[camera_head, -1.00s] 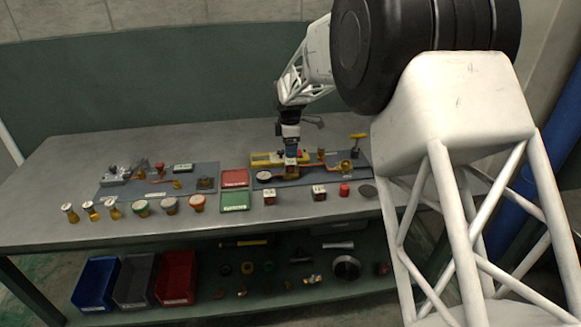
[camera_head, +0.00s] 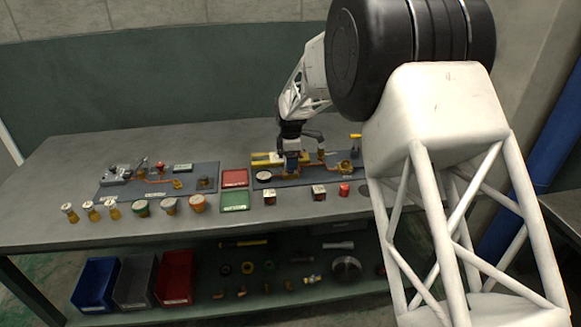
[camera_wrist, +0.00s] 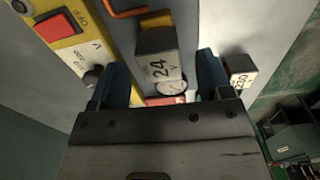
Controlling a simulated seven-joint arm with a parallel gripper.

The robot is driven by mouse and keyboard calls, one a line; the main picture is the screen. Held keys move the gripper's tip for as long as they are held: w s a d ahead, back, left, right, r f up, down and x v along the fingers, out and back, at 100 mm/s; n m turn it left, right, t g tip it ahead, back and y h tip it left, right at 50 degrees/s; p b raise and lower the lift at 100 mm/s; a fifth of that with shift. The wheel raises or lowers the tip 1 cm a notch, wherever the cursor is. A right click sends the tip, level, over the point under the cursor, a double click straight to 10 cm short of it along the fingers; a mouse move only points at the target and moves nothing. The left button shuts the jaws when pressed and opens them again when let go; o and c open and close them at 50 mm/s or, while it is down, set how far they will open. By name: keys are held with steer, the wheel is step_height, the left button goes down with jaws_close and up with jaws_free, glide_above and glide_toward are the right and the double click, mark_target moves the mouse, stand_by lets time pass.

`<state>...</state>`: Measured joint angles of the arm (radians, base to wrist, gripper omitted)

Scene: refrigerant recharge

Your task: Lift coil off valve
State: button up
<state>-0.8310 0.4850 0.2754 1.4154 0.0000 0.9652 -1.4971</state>
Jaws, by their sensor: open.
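The coil (camera_wrist: 158,65) is a dark block with a white label reading 24 V. In the wrist view it stands between the two blue fingers of my gripper (camera_wrist: 163,72), which are open. A gap shows on each side of it near the fingertips. In the head view my gripper (camera_head: 291,165) points down over the right-hand board (camera_head: 268,183). The coil cannot be made out there. The valve under the coil is hidden in the wrist view. An orange-red pipe (camera_wrist: 128,12) runs near the coil's top end.
A yellow unit (camera_wrist: 72,35) with a red OFF switch (camera_wrist: 62,24) lies left of the coil. A block marked 230 (camera_wrist: 240,75) stands beside the right finger. Red (camera_head: 235,178) and green (camera_head: 235,201) trays lie left of the board. Several jars and small blocks line the table's front.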

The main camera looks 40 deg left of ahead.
steer(key=shift+f, duration=1)
steer(key=c, duration=1)
steer(key=shift+r, duration=0.15)
steer(key=shift+r, duration=1.4)
steer(key=shift+s+d+r, duration=0.15)
steer(key=shift+r, duration=0.1)
steer(key=s+d, duration=0.3)
steer(key=s+d+r, duration=0.1)
steer(key=s+d, duration=0.6)
steer(key=d, duration=0.1)
steer(key=shift+s+d+r, duration=0.15)
steer(key=shift+s+r, duration=0.1)
steer(key=shift+s, duration=0.1)
